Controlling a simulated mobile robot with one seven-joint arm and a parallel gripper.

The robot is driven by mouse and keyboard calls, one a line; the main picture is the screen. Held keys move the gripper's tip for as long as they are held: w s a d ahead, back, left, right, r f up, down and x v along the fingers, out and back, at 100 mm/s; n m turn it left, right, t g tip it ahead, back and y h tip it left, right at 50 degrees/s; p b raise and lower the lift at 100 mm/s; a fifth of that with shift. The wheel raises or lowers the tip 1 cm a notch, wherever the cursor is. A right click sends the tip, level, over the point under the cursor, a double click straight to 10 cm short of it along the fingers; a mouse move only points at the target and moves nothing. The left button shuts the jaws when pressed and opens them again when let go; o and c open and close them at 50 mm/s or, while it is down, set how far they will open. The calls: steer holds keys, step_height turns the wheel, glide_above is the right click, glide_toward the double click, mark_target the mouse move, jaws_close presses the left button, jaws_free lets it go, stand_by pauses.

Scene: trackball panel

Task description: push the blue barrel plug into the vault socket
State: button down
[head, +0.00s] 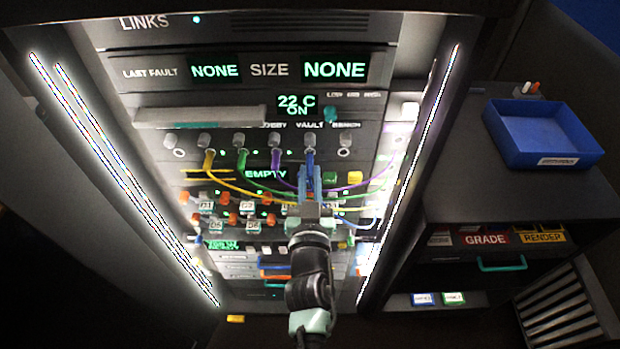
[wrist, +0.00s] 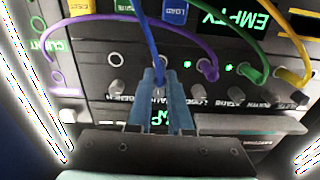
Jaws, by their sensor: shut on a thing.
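The blue barrel plug (head: 309,156) is at the vault socket position, under the knob below the VAULT label (head: 309,125). My gripper (head: 310,172) is shut on it from below in the head view. In the wrist view the panel appears upside down, and the blue plug (wrist: 160,77) sits between my two blue fingertips (wrist: 160,84). Its blue cable (wrist: 148,30) runs up from there. The fingers and plug hide the vault socket itself. I cannot tell how deep the plug sits or whether it touches the socket.
Purple (head: 275,156), green (head: 242,157) and yellow (head: 209,158) plugs sit in the row to the left. The socket under BENCH (head: 345,153) is empty. Drooping cables cross the panel around my gripper. A blue tray (head: 545,135) sits on the cabinet at right.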

steer(key=shift+w, duration=1.05)
steer(key=c, duration=0.8)
jaws_free()
steer(key=shift+o, duration=0.2)
steer(key=shift+s, duration=0.1)
steer(key=s+b, duration=0.2)
steer(key=s, duration=1.1)
steer(key=shift+b, duration=0.3)
steer(key=shift+w, duration=0.1)
